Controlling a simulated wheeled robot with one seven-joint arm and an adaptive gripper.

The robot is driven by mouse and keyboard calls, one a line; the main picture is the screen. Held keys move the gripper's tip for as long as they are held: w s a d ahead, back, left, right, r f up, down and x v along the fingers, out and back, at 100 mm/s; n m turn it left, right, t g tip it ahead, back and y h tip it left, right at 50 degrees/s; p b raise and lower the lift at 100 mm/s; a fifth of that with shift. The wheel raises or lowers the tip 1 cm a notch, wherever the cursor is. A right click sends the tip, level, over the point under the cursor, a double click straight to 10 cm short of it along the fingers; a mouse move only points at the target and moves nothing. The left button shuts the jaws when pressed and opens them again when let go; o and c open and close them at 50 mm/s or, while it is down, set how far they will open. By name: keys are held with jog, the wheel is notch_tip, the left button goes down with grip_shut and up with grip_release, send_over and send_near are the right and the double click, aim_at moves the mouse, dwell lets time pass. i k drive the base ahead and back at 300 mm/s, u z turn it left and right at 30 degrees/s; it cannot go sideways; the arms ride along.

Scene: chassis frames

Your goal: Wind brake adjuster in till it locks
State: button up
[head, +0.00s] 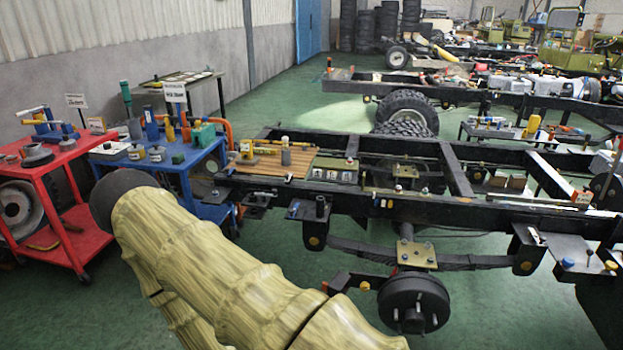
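A black brake drum (413,302) with pale studs on its face sits at the end of the axle, below the near rail of the black chassis frame (440,205). A yellowish plate with bolts (415,256) clamps the axle to the leaf spring (470,262) just above the drum. I cannot make out the brake adjuster; it is too small or hidden behind the drum. My arm in its pale yellow cover fills the lower left, left of the drum and apart from it. My gripper's fingers do not show.
A red cart (62,185) and a blue cart (165,165) with tools and cans stand at the left. A wooden board (290,165) with tools lies on the frame. Small parts lie on brackets along the rail. Green floor (480,310) is clear right of the drum.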

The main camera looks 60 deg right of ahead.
aim_at(364, 287)
jog(key=u, duration=0.55)
jog(key=k, duration=0.6)
jog(key=u, duration=0.35)
jog(key=i, duration=1.2)
jog(key=z, duration=0.7)
jog(key=i, duration=1.65)
jog(key=z, duration=1.5)
jog(key=i, duration=0.85)
jog(key=z, duration=1.95)
jog(key=i, duration=1.1)
jog(key=u, duration=0.05)
jog(key=k, duration=0.65)
jog(key=u, duration=0.6)
jog(key=i, duration=0.9)
jog(key=z, duration=0.1)
